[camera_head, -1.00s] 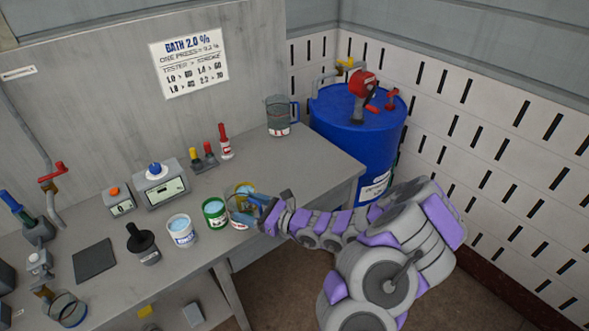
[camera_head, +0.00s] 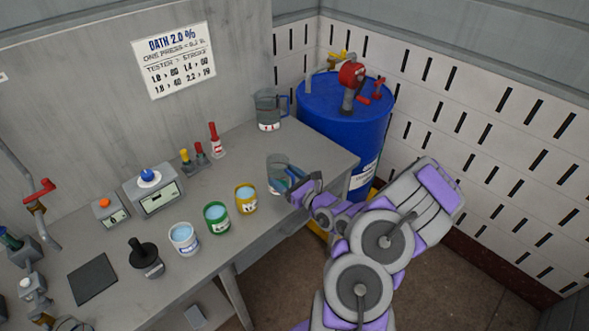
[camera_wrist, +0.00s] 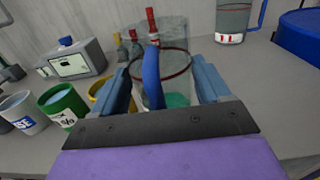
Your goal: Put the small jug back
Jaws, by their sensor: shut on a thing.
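The small jug (camera_head: 277,174) is a clear vessel with a blue handle and a dark red rim line. It is at the right part of the bench in the head view, right of the yellow cup. My gripper (camera_head: 293,190) is shut on its blue handle; in the wrist view the handle (camera_wrist: 152,78) stands between my blue fingers (camera_wrist: 160,90). The jug's clear body (camera_wrist: 172,66) is beyond the handle. My gripper hides its lower part, so I cannot tell whether it touches the bench.
A larger jug (camera_head: 268,110) stands at the bench's back right, near a blue drum (camera_head: 345,125) with a red pump. White (camera_head: 184,240), green (camera_head: 217,219) and yellow (camera_head: 246,200) cups stand in a row to the left. Small bottles (camera_head: 200,157) stand behind. Bench surface (camera_head: 325,160) right of the jug is clear.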

